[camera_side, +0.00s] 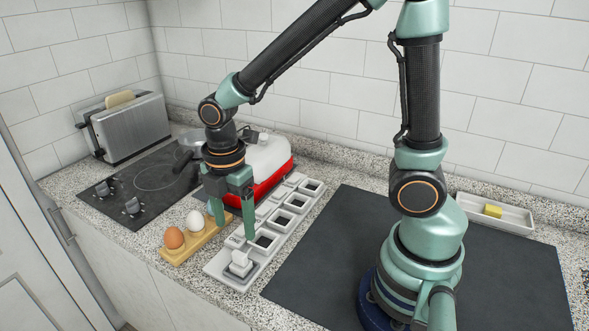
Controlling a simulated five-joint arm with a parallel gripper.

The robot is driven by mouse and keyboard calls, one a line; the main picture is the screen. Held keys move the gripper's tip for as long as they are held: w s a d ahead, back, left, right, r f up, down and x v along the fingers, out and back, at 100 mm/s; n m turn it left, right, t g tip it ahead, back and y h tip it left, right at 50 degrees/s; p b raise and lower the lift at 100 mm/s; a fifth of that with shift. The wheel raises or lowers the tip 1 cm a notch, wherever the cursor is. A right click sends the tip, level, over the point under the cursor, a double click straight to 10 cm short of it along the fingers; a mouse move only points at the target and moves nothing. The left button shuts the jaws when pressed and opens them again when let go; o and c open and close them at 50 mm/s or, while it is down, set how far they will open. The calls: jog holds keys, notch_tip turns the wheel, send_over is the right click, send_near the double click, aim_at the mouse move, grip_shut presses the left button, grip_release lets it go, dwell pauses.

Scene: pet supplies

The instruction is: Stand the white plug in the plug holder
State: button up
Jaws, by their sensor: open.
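The plug holder (225,271) is a long pale grey tray with a row of square dark-lined compartments, running diagonally across the counter. The white plug (240,260) is at its nearest compartment and looks roughly upright there; I cannot tell how deep it sits. My gripper (243,231) points down over the near part of the holder. Its fingers are apart with nothing visible between them. The fingertips are just above and behind the plug, apart from it in this view.
A wooden egg rack (197,240) with a brown egg (174,238) and a white egg (195,221) stands left of the holder. A red and white appliance (268,160) is behind. A toaster (127,127) stands back left.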

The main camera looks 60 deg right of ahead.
jog(key=s+d+r+m+t, duration=0.1)
jog(key=d+r+m+t, duration=0.1)
jog(key=r+m, duration=0.4)
jog(key=s+d+r+m+t, duration=0.2)
jog(key=d+r+m, duration=0.3)
jog(key=m, duration=0.7)
jog(key=shift+s+d+r+t, duration=0.25)
jog(key=shift+r+t, duration=0.55)
